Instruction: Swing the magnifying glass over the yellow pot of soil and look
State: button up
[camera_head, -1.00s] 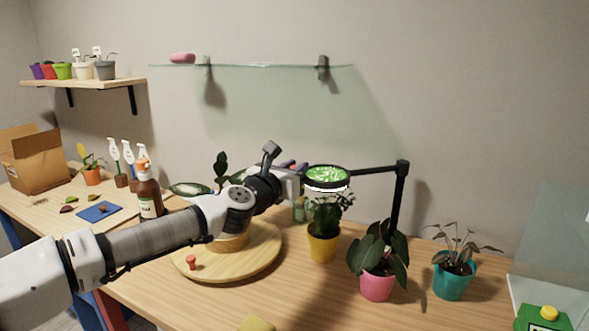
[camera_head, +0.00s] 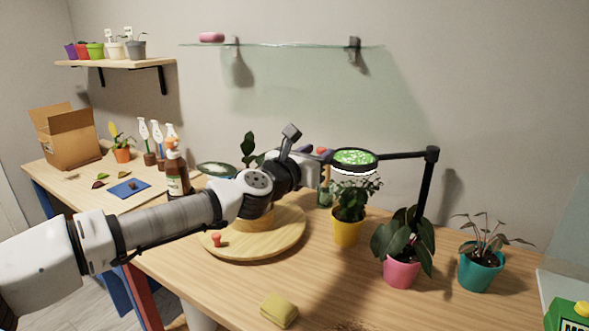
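The magnifying glass (camera_head: 354,158) is a round black-rimmed lens on a black jointed stand arm (camera_head: 426,185). Green leaves show through its lens. It hangs above the yellow pot (camera_head: 347,232), which holds a leafy green plant (camera_head: 352,195); the soil is hidden by leaves. My gripper (camera_head: 318,155) is at the left side of the lens rim, at the end of my arm reaching in from the left. Its fingers are small and partly hidden by my wrist, so I cannot tell whether they are open or shut on the rim.
A pink pot (camera_head: 401,272) and a teal pot (camera_head: 480,270) stand to the right. A round wooden turntable (camera_head: 270,240) with a red knob lies under my arm. A yellow sponge (camera_head: 279,310) is at the front. A glass shelf (camera_head: 290,45) hangs above on the wall.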

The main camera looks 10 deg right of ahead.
jog(key=b+v, duration=0.2)
jog(key=v, duration=0.9)
dwell(2.6)
